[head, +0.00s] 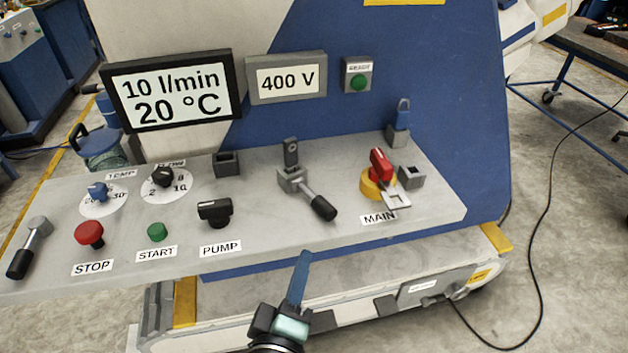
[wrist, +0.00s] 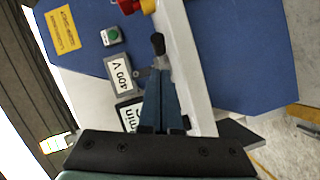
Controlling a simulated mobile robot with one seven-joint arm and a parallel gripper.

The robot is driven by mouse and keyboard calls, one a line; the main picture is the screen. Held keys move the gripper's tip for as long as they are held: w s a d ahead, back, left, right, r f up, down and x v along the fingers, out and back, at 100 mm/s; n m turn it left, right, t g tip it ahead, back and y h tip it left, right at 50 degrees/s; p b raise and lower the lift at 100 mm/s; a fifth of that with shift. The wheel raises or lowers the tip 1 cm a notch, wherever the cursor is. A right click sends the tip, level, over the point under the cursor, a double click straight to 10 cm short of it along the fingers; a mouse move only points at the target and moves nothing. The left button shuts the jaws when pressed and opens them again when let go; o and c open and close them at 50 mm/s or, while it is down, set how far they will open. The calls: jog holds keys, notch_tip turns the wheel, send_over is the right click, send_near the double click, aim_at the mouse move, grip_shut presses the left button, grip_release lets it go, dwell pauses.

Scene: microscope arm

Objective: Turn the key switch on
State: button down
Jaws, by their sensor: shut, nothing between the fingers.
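No part carries a readable "key switch" label, and I cannot tell for sure which one it is. A red rotary handle (head: 380,163) on a yellow base sits above the MAIN label (head: 378,217), with a pale slotted plate at its side. A black switch (head: 215,211) stands above the PUMP label. An upright grey piece with a hole (head: 291,153) stands behind a black-handled lever (head: 318,206). My gripper (head: 304,256) is shut and empty, in front of the panel's near edge and below the lever. Its blue fingers (wrist: 161,75) lie together in the wrist view, pointing towards the lever.
The sloping grey panel (head: 262,243) also bears a red STOP button (head: 89,233), a green START button (head: 156,231), two dials and a left lever (head: 29,246). Two displays (head: 172,90) stand behind. A blue padlock (head: 402,114) stands at the back right.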

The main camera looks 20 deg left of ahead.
jog(key=s+a+r+n+p, duration=0.1)
jog(key=s+a+n, duration=0.1)
jog(key=s+n, duration=0.1)
send_near(316, 207)
jog(key=w+a, duration=0.2)
jog(key=a, duration=0.1)
jog(key=shift+w+y+p, duration=0.2)
jog(key=shift+y+p, duration=0.2)
jog(key=shift+w+d+f+p, duration=0.1)
jog(key=shift+w+d+p, duration=0.2)
jog(key=shift+w, duration=0.25)
jog(key=shift+w+d+f+p, duration=0.15)
jog(key=shift+w+d, duration=0.1)
jog(key=shift+w, duration=0.3)
jog(key=shift+w+d+f, duration=0.2)
jog(key=shift+w+d, duration=0.25)
jog(key=shift+w, duration=0.2)
jog(key=shift+d+p, duration=0.1)
jog(key=shift+p, duration=0.2)
